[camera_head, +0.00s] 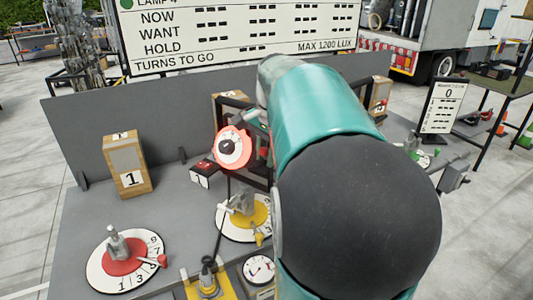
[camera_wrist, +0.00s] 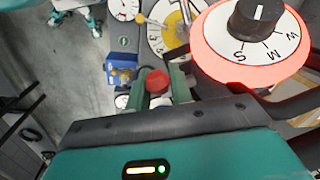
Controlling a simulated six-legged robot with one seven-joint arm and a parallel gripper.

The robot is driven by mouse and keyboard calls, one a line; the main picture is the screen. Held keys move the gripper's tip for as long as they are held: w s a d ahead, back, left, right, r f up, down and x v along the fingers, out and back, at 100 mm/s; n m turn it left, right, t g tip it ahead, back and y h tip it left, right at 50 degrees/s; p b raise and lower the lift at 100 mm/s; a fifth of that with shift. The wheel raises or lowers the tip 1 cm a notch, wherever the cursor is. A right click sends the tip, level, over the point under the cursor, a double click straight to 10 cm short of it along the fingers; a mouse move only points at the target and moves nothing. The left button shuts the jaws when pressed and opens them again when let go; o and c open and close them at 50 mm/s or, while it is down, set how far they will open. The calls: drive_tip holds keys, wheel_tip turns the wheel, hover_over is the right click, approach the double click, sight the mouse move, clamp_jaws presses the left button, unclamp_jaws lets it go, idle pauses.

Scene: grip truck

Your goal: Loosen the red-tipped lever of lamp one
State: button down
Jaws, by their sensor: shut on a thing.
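The red tip (camera_wrist: 157,81) of a lever sits between the two green fingers of my gripper (camera_wrist: 158,90) in the wrist view. The gripper is shut on it. The rest of the lever is hidden. Beside it, to the right, is the red-ringed white dial (camera_wrist: 250,45) with a black knob and the letters S, M and W. The same dial (camera_head: 233,148) shows in the head view, left of my arm. A small block marked 1 (camera_head: 200,178) with a red top stands just below left of it.
A red turntable dial (camera_head: 124,262) and a yellow one (camera_head: 240,220) lie on the grey bench. A wooden block marked 1 (camera_head: 127,165) stands at the left. Dark frame bars surround the lamp. A large board (camera_head: 240,35) stands behind the bench.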

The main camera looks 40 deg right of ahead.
drive_tip(key=shift+s+a+f, duration=0.1)
drive_tip(key=shift+a+f, duration=0.15)
drive_tip(key=shift+f, duration=0.05)
wheel_tip(320, 180, down, 6)
drive_tip(key=t+h, duration=0.2)
drive_tip(key=h, duration=0.7)
drive_tip(key=shift+s+a+f+n, duration=0.15)
drive_tip(key=shift+a+n, duration=0.15)
drive_tip(key=shift+a, duration=0.15)
drive_tip(key=shift+f, duration=0.15)
idle(0.3)
idle(0.8)
drive_tip(key=c, duration=1.3)
unclamp_jaws()
